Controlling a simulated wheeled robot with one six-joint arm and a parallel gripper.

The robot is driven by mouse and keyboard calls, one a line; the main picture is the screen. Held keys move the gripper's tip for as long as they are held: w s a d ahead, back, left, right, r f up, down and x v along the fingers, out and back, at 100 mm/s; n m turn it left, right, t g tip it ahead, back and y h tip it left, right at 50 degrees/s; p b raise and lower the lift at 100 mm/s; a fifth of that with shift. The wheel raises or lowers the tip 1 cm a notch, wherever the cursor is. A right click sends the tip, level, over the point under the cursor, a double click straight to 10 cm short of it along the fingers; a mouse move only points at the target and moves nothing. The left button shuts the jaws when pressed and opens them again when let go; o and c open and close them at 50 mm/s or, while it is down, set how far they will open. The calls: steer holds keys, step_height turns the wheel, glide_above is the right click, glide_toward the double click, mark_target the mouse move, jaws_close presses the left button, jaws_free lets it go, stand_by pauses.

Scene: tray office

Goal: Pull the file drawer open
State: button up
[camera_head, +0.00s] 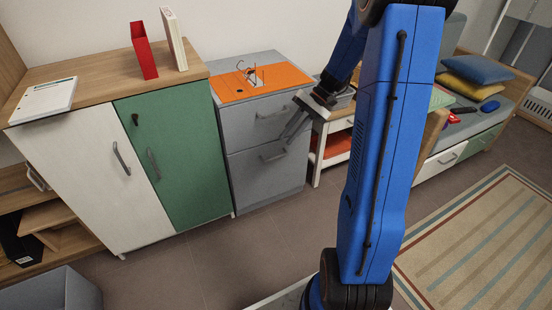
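The grey file cabinet (236,170) stands against the wall, with two drawers. The upper drawer front (236,132) and the lower drawer front (250,178) both look flush and shut. Each has a bar handle: the upper handle (271,114) and the lower handle (273,156). My gripper (288,138) is at the cabinet's right side, its grey fingers pointing down and left, between the heights of the two handles. It looks empty. The finger gap is too small to judge, and I cannot tell whether the fingers touch the cabinet.
An orange mat (285,76) with a wire item lies on the cabinet top. A white and green cupboard (180,170) stands close on the left. A low wooden table (333,140) stands on the right. Grey floor (215,262) in front is clear.

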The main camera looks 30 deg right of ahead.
steer(key=w+d+f+m+t+y, duration=0.3)
steer(key=w+d+f, duration=0.1)
steer(key=d+f, duration=0.55)
steer(key=w+d+f+m+t+y, duration=0.25)
steer(key=w+d+f, duration=0.25)
steer(key=d+f, duration=0.4)
glide_toward(260, 154)
steer(key=shift+n, duration=0.25)
steer(key=a+f, duration=0.3)
steer(key=f, duration=0.1)
steer(key=shift+s, duration=0.3)
jaws_close()
